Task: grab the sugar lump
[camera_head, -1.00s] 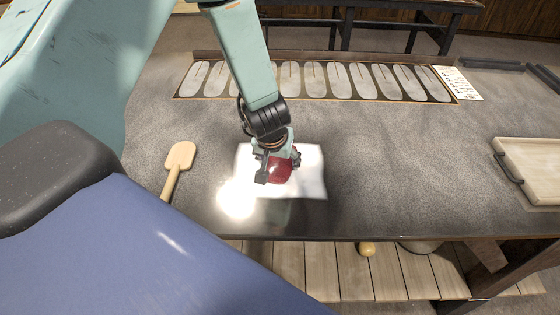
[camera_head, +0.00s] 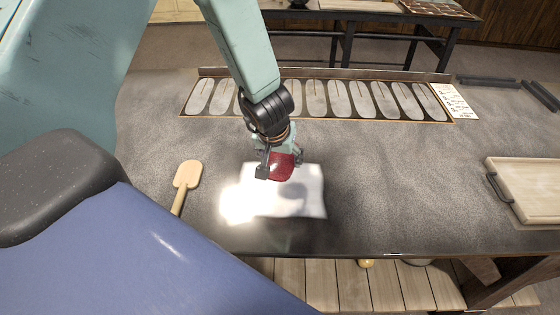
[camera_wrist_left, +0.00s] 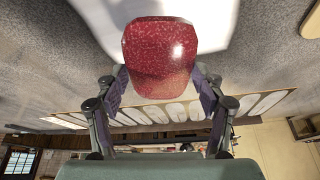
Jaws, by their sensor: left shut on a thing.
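The sugar lump is a glossy, speckled red piece (camera_head: 281,168), held at the end of my left arm. My left gripper (camera_head: 279,165) is shut on it. In the left wrist view the red lump (camera_wrist_left: 160,55) fills the space between the two fingers of my left gripper (camera_wrist_left: 160,92), one on each side. The fingers partly hide the lump in the head view. My right gripper is not in view.
A wooden paddle (camera_head: 187,174) lies left of the sheet. A row of grey oval moulds (camera_head: 339,98) runs along the back edge of the dark worktop (camera_head: 400,190). A wooden tray with a black handle (camera_head: 525,180) is at right. The middle right of the worktop is clear.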

